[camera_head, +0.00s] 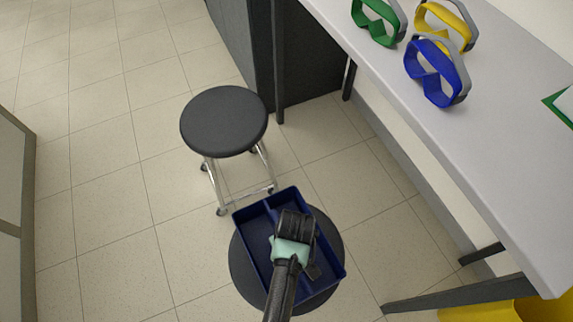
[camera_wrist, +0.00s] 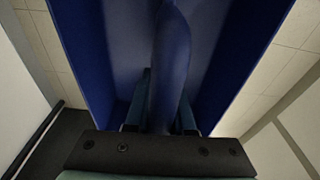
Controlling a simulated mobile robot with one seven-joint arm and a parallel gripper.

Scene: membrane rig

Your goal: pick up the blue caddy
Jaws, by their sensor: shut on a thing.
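The blue caddy (camera_head: 258,258) is a dark blue open box with a divider. In the head view it is low in the middle, over a round dark stool seat (camera_head: 327,231). I cannot tell whether it rests on the seat or is held just above it. My gripper (camera_head: 293,240) is over the middle of the caddy and hides part of it. In the wrist view my gripper (camera_wrist: 160,115) is shut on the caddy's upright middle handle, and the caddy's blue walls (camera_wrist: 235,60) rise on both sides. The caddy looks empty where I see into it.
Another round black stool (camera_head: 224,121) with metal legs stands behind the caddy. A long white bench (camera_head: 480,150) on the right carries green (camera_head: 378,22), yellow (camera_head: 445,22) and blue (camera_head: 436,72) goggles. The tiled floor (camera_head: 110,200) at left is clear. Something yellow (camera_head: 500,312) is at the lower right.

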